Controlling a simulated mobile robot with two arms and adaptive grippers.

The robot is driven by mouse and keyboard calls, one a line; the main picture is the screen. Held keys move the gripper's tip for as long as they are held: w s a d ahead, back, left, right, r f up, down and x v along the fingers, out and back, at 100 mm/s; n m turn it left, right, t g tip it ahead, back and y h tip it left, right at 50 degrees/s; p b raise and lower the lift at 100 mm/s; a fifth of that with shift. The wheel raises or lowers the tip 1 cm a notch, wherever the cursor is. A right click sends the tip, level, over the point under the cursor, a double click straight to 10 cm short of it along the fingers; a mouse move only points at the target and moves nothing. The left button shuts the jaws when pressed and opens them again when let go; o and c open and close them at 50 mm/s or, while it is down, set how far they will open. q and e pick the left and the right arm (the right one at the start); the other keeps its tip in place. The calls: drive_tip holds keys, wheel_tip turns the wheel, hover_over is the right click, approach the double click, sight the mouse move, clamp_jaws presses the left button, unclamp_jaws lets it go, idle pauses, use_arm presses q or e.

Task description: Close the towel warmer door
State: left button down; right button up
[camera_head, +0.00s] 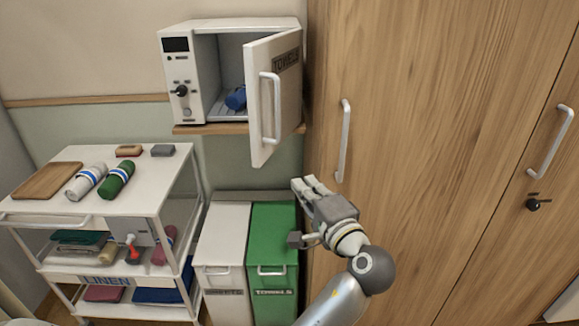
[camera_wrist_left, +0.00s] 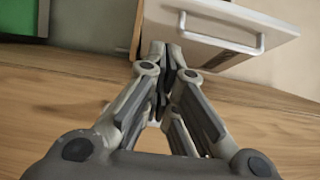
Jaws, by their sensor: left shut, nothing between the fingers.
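The white towel warmer (camera_head: 207,28) stands on a wooden wall shelf, its control panel on the left. Its door (camera_head: 285,110), marked TOWELS, is hinged at the right and stands wide open, swung out from the front. A pale bar handle (camera_head: 270,108) runs up the door's outer face. A blue rolled towel (camera_head: 236,98) lies inside. My left gripper (camera_head: 303,183) is shut and empty, below and right of the door's lower edge, apart from it. In the left wrist view the shut fingertips (camera_wrist_left: 165,58) are near the door (camera_wrist_left: 200,16) and its handle (camera_wrist_left: 222,44). My right gripper is not in view.
A tall wooden wardrobe (camera_head: 420,130) with bar handles fills the right, close beside my left gripper. A white bin (camera_head: 222,235) and green bin (camera_head: 274,230) stand below the warmer. A linen cart (camera_head: 140,190) with rolled towels and a wooden board stands at left.

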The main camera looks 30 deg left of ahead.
use_arm(q)
drive_tip(key=p, duration=0.4)
approach(265, 151)
drive_tip(key=w, duration=0.3)
drive_tip(key=a, duration=0.1)
drive_tip(key=a+p, duration=0.1)
drive_tip(key=a, duration=0.1)
drive_tip(key=shift+s+a+p, duration=0.3)
drive_tip(key=shift+a+p, duration=0.05)
drive_tip(key=shift+a, duration=0.05)
drive_tip(key=shift+w, duration=0.1)
